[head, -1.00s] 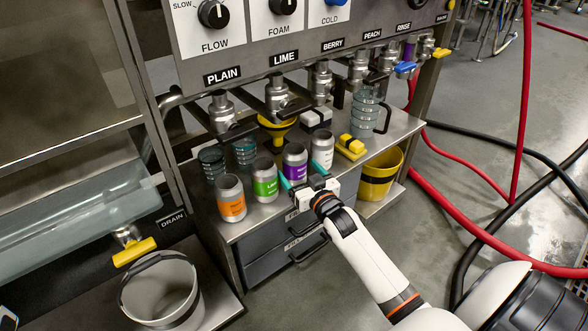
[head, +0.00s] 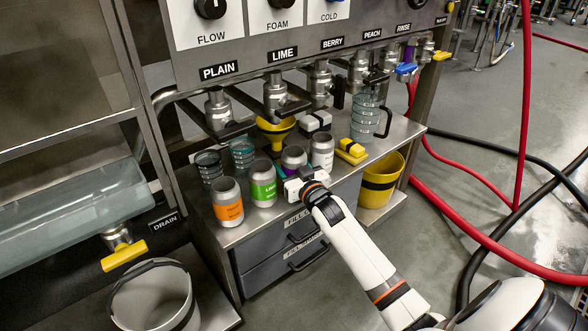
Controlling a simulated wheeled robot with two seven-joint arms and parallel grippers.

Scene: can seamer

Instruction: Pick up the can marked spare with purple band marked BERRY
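A silver can with a purple band (head: 292,157) stands on the steel counter, between the green-banded can (head: 263,184) and a white-labelled can (head: 322,151). Its lower part and lettering are hidden behind my gripper. My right gripper (head: 290,173) is right at the front of the purple-banded can. A teal fingertip shows at the can's left side; the other finger is mostly hidden, so I cannot tell whether they press on it. An orange-banded can (head: 228,205) stands at the left end of the row. My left gripper is not in view.
A yellow funnel (head: 275,130), a clear jug (head: 368,116) and a yellow-topped block (head: 351,150) are at the back and right. Taps hang above. A yellow bucket (head: 379,184) is right of the counter.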

